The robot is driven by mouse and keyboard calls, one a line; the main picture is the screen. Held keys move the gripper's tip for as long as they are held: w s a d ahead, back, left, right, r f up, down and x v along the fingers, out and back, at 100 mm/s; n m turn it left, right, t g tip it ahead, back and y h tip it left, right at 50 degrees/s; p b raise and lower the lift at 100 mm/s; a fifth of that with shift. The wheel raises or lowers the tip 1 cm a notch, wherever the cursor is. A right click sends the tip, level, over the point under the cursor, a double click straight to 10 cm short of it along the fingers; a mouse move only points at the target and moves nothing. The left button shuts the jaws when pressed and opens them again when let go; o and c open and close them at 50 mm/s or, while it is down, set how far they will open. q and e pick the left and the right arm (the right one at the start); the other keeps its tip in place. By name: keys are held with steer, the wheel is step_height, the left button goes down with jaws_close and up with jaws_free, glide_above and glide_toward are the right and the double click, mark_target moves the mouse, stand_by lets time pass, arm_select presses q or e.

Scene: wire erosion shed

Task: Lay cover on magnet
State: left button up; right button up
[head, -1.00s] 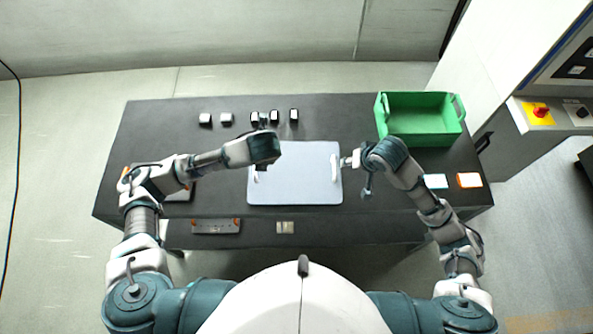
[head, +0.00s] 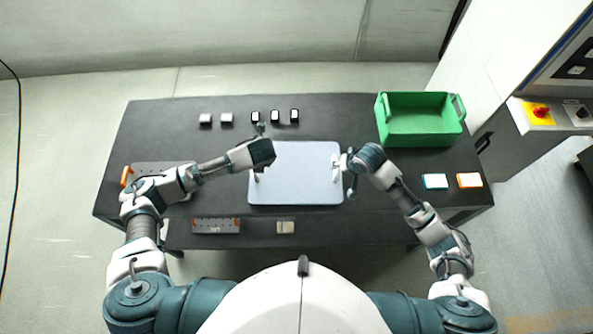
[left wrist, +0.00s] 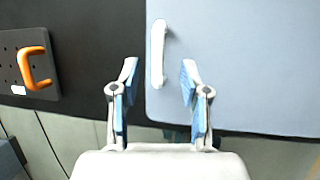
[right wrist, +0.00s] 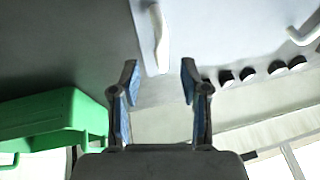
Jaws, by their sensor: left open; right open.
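The cover looks like a pale blue-grey flat plate (head: 296,190) with a white handle at each side, lying on the dark table. My left gripper (left wrist: 159,80) is open above its left handle (left wrist: 158,52), which shows between and beyond the fingers in the left wrist view. My right gripper (right wrist: 159,75) is open at the right handle (right wrist: 160,38), which shows ahead between its fingers. Neither gripper visibly holds anything. A dark plate with holes and an orange handle (left wrist: 34,67) lies left of the cover; I cannot tell whether it is the magnet.
A green crate (head: 421,140) stands at the back right. Several small blocks (head: 227,119) stand in a row along the back. A teal-and-white box (head: 435,181) and an orange box (head: 469,180) lie at right. A machine with a yellow switch panel (head: 538,113) stands beyond.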

arm_select(q)
steer(key=x, duration=0.6)
steer(key=shift+a, duration=0.25)
arm_select(e)
steer(key=x, duration=0.5)
steer(key=shift+w+a+f, duration=0.1)
steer(key=shift+a+f, duration=0.25)
arm_select(q)
steer(key=shift+w+a+f, duration=0.1)
steer(key=shift+w+f, duration=0.05)
steer(key=shift+f, duration=0.35)
arm_select(e)
steer(key=shift+w+a+f, duration=0.1)
steer(key=shift+w+f, duration=0.15)
steer(key=shift+f, duration=0.25)
arm_select(q)
steer(key=shift+f, duration=0.1)
arm_select(e)
steer(key=shift+f, duration=0.1)
arm_select(q)
jaws_close()
arm_select(e)
jaws_close()
